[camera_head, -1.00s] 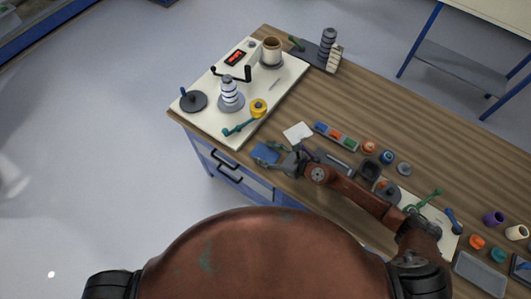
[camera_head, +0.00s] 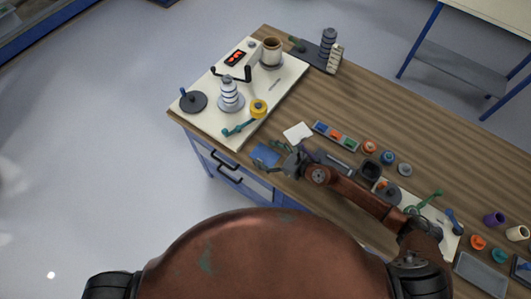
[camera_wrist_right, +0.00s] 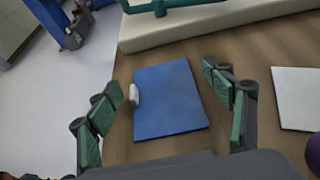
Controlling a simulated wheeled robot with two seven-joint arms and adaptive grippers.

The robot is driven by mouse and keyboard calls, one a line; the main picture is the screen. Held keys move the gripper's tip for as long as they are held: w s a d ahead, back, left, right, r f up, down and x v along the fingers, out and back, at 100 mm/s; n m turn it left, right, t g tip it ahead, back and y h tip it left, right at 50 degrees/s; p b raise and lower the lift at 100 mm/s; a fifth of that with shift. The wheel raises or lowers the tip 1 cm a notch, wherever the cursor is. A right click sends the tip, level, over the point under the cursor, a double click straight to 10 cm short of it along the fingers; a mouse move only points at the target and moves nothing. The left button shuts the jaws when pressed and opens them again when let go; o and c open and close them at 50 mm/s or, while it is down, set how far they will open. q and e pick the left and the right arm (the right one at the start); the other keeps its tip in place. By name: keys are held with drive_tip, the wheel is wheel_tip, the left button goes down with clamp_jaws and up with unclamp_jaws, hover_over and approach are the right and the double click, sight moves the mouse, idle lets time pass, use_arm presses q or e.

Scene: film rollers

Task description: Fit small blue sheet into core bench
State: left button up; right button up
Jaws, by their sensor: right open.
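The small blue sheet (camera_head: 264,154) lies flat on the wooden table near its front edge. In the right wrist view the blue sheet (camera_wrist_right: 172,105) lies between and beyond the fingers, with a small white tab at its left edge. My right gripper (camera_head: 281,148) is open and empty, just right of the sheet in the head view; its green-padded fingers (camera_wrist_right: 165,82) are spread wide. I cannot tell which fixture is the core bench; a cream board (camera_head: 207,115) at the table's left end carries a ringed spool, a crank and a yellow roll. My left gripper is out of view.
A white sheet (camera_head: 297,132) lies beside the blue one. A tray of coloured pieces (camera_head: 336,136) and several small rollers stand right of it. A dark rack (camera_head: 316,55) stands at the back. The table between the board and rack is mostly clear.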

drive_tip(key=v, duration=1.1)
drive_tip(key=shift+s+d+r+b, duration=0.2)
drive_tip(key=shift+d+b, duration=0.1)
drive_tip(key=shift+b, duration=0.1)
